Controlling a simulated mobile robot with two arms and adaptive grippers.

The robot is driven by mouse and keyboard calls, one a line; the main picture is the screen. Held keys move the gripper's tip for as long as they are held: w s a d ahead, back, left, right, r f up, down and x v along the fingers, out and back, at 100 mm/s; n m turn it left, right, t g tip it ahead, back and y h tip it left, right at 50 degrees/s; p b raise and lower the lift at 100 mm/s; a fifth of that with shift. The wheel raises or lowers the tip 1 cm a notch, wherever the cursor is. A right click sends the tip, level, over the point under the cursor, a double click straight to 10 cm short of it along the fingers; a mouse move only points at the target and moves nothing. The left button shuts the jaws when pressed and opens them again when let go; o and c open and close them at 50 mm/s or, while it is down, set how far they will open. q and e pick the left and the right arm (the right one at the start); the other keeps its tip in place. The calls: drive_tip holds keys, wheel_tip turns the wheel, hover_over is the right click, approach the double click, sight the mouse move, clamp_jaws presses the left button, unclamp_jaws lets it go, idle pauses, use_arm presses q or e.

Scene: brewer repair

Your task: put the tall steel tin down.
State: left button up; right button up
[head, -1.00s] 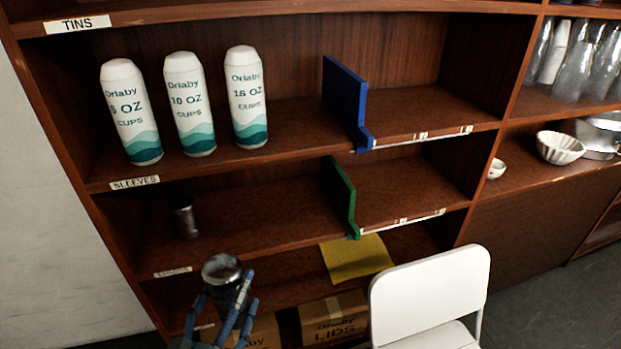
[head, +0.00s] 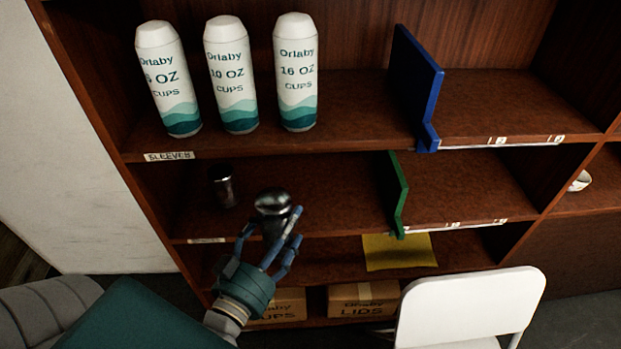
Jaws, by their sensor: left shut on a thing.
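The tall steel tin (head: 272,206) is dark and shiny with a round top. My left gripper (head: 270,240) is shut on it, with blue fingers around its lower part. The tin is upright or nearly so, in front of the middle shelf (head: 310,200) in this view; I cannot tell whether it touches the shelf. A smaller dark steel tin (head: 223,187) stands on the same shelf to the left. My right gripper is not in view.
A green divider (head: 396,195) stands on the middle shelf, with bare shelf left of it. Three white cup sleeves (head: 231,75) and a blue divider (head: 415,85) are above. Below are a yellow cloth (head: 398,251) and boxes (head: 363,298). A white chair (head: 465,307) stands front right.

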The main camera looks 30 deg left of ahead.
use_arm(q)
drive_tip(key=shift+w+a+r+b, duration=0.2)
drive_tip(key=shift+w+a+r, duration=0.05)
drive_tip(key=shift+w+a, duration=0.3)
drive_tip(key=shift+w+a+r+b, duration=0.2)
drive_tip(key=shift+w+a+r, duration=0.05)
drive_tip(key=shift+w+a, duration=0.3)
drive_tip(key=w+a+b, duration=0.4)
drive_tip(key=w+a, duration=0.4)
drive_tip(key=w, duration=0.5)
drive_tip(key=f+b, duration=0.7)
drive_tip(key=shift+d+f, duration=0.25)
drive_tip(key=shift+f, duration=0.15)
drive_tip(key=shift+w+b, duration=0.1)
drive_tip(key=shift+b, duration=0.3)
drive_tip(key=shift+r, duration=0.1)
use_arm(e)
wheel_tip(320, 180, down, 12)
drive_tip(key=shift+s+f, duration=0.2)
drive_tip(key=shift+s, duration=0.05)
